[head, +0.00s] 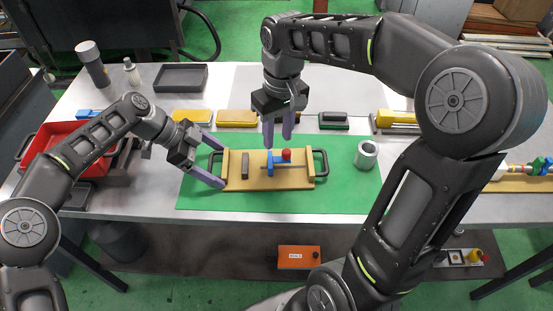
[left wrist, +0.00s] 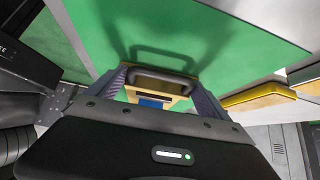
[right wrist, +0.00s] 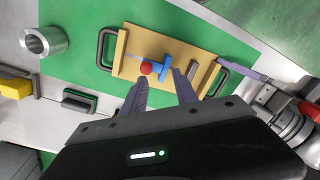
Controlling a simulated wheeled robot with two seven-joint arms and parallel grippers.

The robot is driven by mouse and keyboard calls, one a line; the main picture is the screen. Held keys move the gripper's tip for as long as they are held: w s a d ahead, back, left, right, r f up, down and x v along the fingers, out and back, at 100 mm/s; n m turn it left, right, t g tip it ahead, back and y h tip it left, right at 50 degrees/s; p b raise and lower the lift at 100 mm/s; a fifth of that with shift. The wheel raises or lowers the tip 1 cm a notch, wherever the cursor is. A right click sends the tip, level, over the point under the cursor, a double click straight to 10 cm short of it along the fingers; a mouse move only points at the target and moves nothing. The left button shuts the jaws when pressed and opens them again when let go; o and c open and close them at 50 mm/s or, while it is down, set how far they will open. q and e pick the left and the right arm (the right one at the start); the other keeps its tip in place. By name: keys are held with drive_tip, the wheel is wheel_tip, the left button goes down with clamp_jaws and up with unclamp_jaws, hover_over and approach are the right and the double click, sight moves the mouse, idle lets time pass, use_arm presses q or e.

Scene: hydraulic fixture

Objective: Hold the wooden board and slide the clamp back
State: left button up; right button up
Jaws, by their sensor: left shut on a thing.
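The wooden board (head: 262,182) lies on the green mat (head: 340,195), with a dark handle at each end. On it are a blue clamp (head: 279,159) with a red knob (head: 286,155) and a grey block (head: 245,164). My left gripper (head: 221,167) is shut on the board's left end, its fingers either side of the handle; the left wrist view shows the handle (left wrist: 160,76) between them. My right gripper (head: 278,146) is open above the clamp. In the right wrist view the clamp (right wrist: 166,67) stands just beyond its fingertips, with nothing visible between them.
A metal cylinder (head: 366,155) stands at the mat's right side. Yellow blocks (head: 237,118) and a dark green block (head: 333,121) lie along the mat's back edge. A red bin (head: 60,140) stands at the left, partly behind my left arm. The mat's front strip is clear.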

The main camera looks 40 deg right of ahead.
sight(287, 151)
drive_tip(key=shift+s+d+r+h, duration=0.2)
drive_tip(key=shift+d+r, duration=0.1)
drive_tip(key=shift+d, duration=0.3)
drive_tip(key=shift+s+d+r+h, duration=0.15)
drive_tip(key=shift+d+r, duration=0.1)
drive_tip(key=shift+d, duration=0.3)
drive_tip(key=shift+f, duration=0.1)
drive_tip(key=shift+f, duration=3.45)
clamp_jaws()
